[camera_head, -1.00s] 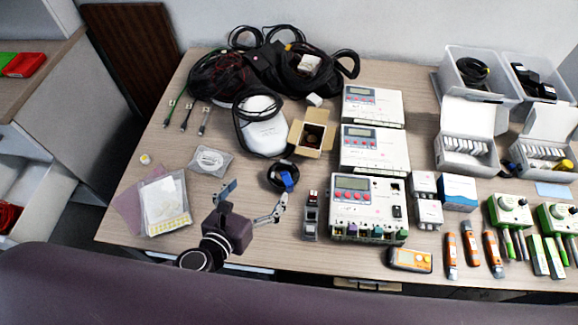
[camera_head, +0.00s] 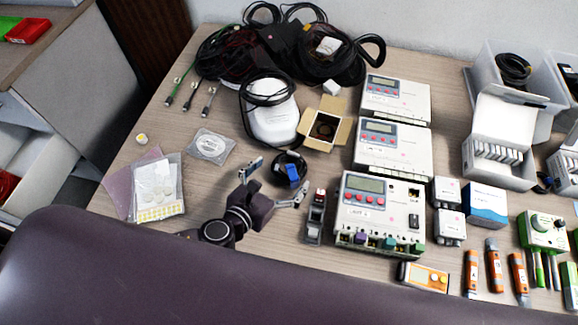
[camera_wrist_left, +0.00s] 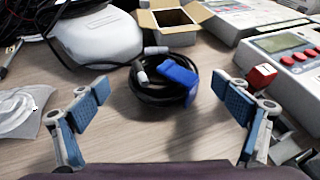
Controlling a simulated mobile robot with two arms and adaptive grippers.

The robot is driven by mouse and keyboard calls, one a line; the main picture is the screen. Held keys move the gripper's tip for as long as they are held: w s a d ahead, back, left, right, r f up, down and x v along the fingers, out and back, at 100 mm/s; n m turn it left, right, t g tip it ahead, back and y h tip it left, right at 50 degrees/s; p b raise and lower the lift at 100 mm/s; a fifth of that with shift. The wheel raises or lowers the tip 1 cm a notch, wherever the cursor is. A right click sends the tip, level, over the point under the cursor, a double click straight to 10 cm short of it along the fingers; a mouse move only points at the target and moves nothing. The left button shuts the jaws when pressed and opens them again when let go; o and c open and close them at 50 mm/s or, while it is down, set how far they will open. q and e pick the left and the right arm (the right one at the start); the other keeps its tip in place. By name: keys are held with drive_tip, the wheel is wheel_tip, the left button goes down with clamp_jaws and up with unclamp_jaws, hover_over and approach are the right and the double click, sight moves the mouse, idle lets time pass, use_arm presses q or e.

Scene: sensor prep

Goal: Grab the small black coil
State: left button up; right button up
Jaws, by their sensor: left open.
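The small black coil (camera_head: 284,178) lies on the wooden table (camera_head: 222,109), just in front of the open cardboard box. A blue connector or clip sits on its right side. The coil also shows in the left wrist view (camera_wrist_left: 155,90), near the middle and beyond the fingertips. My left gripper (camera_head: 276,182) is open and empty, its two fingers spread on the near side of the coil. In the left wrist view the blue finger pads of the left gripper (camera_wrist_left: 164,103) stand apart to the left and right of the coil. My right gripper is not in view.
The cardboard box (camera_head: 342,128) and a white device wrapped in black cable (camera_head: 272,122) stand behind the coil. A small grey-red device (camera_head: 315,219) and a white meter box (camera_head: 378,213) stand close on the right. A clear bag (camera_head: 209,146) lies left.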

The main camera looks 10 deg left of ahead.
sight(294, 161)
use_arm(q)
drive_tip(key=x, duration=0.4)
drive_tip(key=shift+w+d, duration=0.15)
drive_tip(key=shift+w, duration=0.05)
drive_tip(key=c, duration=1.3)
drive_tip(key=shift+c, duration=0.5)
drive_tip(key=shift+r, duration=0.15)
